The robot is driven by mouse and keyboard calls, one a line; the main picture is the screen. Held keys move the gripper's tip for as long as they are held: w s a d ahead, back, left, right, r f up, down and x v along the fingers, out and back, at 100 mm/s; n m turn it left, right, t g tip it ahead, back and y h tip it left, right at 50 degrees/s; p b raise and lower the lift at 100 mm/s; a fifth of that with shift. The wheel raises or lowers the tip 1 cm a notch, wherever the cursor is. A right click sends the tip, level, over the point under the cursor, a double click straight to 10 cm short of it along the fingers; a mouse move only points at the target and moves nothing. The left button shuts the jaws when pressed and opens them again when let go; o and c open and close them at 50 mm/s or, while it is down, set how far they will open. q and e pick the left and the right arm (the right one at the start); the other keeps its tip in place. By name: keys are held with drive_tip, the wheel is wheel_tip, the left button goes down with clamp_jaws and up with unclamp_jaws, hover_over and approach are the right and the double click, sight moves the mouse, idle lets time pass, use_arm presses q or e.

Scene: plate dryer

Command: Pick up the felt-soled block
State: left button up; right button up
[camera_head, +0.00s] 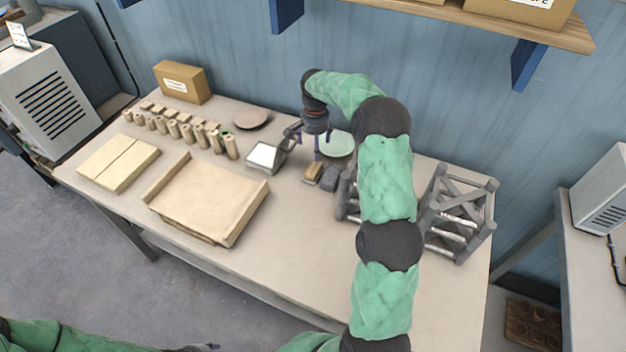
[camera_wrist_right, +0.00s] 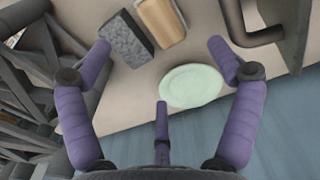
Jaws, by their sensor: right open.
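A small tan wooden block (camera_head: 313,171) lies on the table near the middle, beside a dark grey block (camera_head: 331,179). In the right wrist view the tan block (camera_wrist_right: 160,22) and the speckled grey block (camera_wrist_right: 123,39) lie side by side at the top. The tan one looks like the felt-soled block, but its underside is hidden. My right gripper (camera_head: 318,143) is above the table behind the blocks; in its wrist view its purple fingers (camera_wrist_right: 160,72) are spread and empty. My left gripper (camera_head: 206,347) shows only slightly at the bottom edge; its jaws cannot be made out.
A pale green plate (camera_head: 340,144) lies behind the blocks. A metal device with a square pale top (camera_head: 265,156) stands left of them. Grey racks (camera_head: 460,222) stand to the right, partly behind my right arm. A wooden tray (camera_head: 208,205) is at left. The front middle table is clear.

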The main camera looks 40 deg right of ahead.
sight(315, 168)
wheel_tip(315, 168, down, 6)
drive_tip(key=shift+f+b, duration=0.1)
drive_tip(key=shift+b, duration=0.55)
drive_tip(key=shift+s+f+b, duration=0.2)
drive_tip(key=shift+f+b, duration=0.6)
drive_tip(key=shift+f, duration=1.75)
drive_tip(key=c, duration=1.3)
